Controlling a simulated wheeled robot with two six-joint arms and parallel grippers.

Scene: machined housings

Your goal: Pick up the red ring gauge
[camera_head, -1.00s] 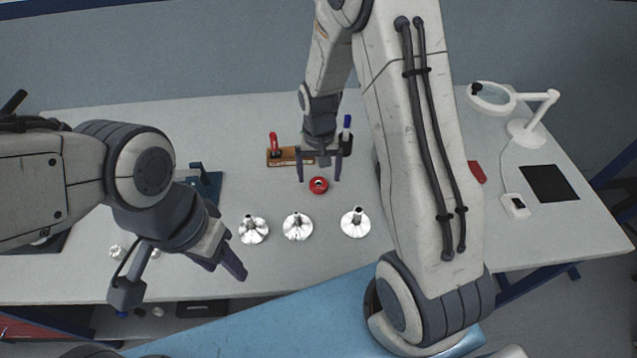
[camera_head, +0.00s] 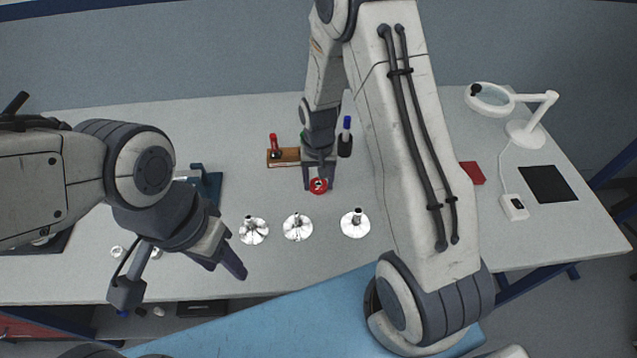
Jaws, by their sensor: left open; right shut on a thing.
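The red ring gauge (camera_head: 319,187) lies near the middle of the table, behind a row of silver flanged housings. My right gripper (camera_head: 319,183) reaches down from above, with its two fingers on either side of the ring, shut on it. The ring looks to be at table height; I cannot tell whether it is lifted. My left gripper (camera_head: 233,262) is open and empty at the table's front left, to the left of and nearer than the ring.
Three silver housings (camera_head: 254,230), (camera_head: 297,227), (camera_head: 355,223) stand in front of the ring. A wooden block with a red-handled tool (camera_head: 283,157) and a dark cup with a blue item (camera_head: 345,143) stand behind. A magnifier lamp (camera_head: 527,130) and red box (camera_head: 471,173) are at right.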

